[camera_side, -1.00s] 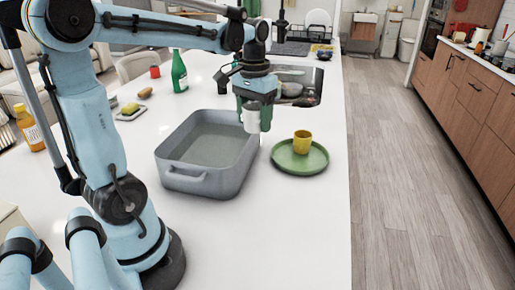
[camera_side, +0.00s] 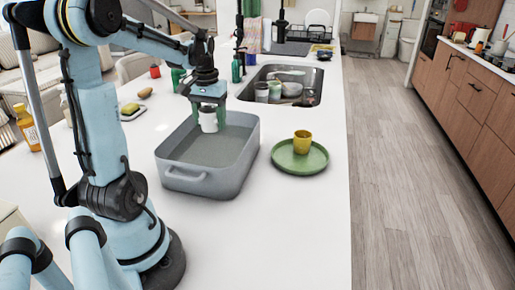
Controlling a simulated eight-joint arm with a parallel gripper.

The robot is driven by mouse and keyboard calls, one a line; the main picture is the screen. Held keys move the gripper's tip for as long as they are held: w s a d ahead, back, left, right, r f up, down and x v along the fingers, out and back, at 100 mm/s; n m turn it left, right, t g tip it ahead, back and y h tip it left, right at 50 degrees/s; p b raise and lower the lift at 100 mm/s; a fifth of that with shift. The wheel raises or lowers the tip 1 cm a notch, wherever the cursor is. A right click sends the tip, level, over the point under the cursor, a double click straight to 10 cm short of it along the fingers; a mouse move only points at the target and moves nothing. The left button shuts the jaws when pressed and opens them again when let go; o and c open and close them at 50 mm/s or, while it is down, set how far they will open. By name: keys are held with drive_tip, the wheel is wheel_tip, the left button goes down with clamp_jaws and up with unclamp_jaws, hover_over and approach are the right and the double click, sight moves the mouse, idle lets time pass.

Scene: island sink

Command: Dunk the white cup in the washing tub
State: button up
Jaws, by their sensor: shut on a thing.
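The white cup (camera_side: 208,121) is held in my gripper (camera_side: 208,112), which is shut on it. The cup hangs over the far part of the grey washing tub (camera_side: 187,181). It looks upright; I cannot tell exactly how high it is above the tub's floor. The tub stands on the white counter and has a handle on its near side. Its visible floor is grey.
A green plate (camera_side: 300,167) with a yellow cup (camera_side: 302,142) stands right of the tub. The sink (camera_side: 301,78) behind holds several dishes. A sponge (camera_side: 131,109) and an orange bottle (camera_side: 28,127) are at left. The front counter is clear.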

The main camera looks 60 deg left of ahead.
drive_tip(key=shift+f, duration=5.25)
drive_tip(key=shift+r, duration=0.1)
wheel_tip(320, 180, up, 22)
drive_tip(key=f, duration=0.1)
drive_tip(key=w+d+m, duration=0.4)
drive_tip(key=d, duration=0.9)
drive_tip(key=w+d+m, duration=0.3)
drive_tip(key=d+m, duration=0.2)
drive_tip(key=d, duration=0.8)
wheel_tip(320, 180, down, 5)
drive_tip(key=shift+d+r, duration=0.1)
drive_tip(key=shift+r, duration=0.05)
